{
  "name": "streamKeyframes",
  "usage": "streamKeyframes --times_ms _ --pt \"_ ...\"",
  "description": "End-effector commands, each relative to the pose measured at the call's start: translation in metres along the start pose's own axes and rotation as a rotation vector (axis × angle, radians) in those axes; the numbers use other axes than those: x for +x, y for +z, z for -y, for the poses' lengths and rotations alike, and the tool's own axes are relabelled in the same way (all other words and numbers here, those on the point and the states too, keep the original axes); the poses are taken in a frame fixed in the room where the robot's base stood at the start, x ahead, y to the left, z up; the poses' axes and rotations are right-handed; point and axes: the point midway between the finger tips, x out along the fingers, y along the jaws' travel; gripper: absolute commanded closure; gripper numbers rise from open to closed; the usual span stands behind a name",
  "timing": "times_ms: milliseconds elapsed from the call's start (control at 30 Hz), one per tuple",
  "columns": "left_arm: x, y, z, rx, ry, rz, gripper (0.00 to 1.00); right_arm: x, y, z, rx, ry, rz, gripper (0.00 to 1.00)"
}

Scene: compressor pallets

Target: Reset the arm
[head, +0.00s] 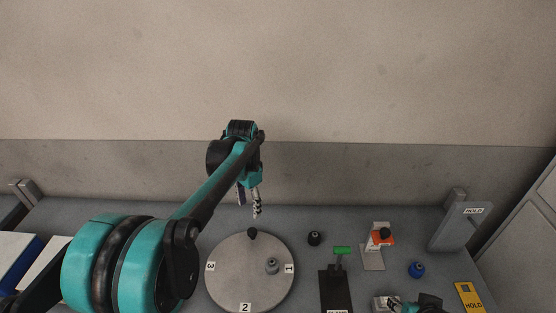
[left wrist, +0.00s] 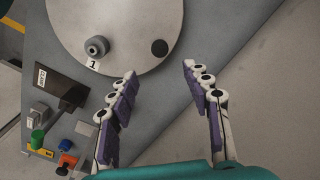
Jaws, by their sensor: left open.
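My left arm reaches in from the left in the head view. Its gripper (head: 249,200) hangs above the back edge of a round grey disc (head: 235,285). In the left wrist view the fingers of my left gripper (left wrist: 160,71) are spread apart with nothing between them. The disc also shows there (left wrist: 125,20), beyond the fingertips. A teal and black part of my right arm (head: 428,302) shows at the bottom edge of the head view. Its fingers cannot be made out.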

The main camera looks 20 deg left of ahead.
Motion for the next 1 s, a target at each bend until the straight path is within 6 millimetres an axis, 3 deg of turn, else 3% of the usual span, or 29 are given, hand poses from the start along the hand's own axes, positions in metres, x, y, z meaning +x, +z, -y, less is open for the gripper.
streamKeyframes --times_ms 233,500,800,1000 --pt "-0.009 0.008 -0.015 -0.034 -0.027 -0.036 0.51 0.0 0.0 0.0 0.0 0.0 0.0 0.6" --pt "-0.028 0.05 -0.082 -0.211 -0.127 -0.235 0.51 0.001 0.001 0.0 0.0 0.0 0.0 0.6" --pt "-0.009 0.097 -0.144 -0.409 -0.166 -0.495 0.51 0.002 0.001 0.0 0.0 0.0 0.0 0.6" --pt "0.005 0.111 -0.161 -0.478 -0.159 -0.592 0.51 0.002 0.001 0.0 0.0 0.0 0.0 0.6"
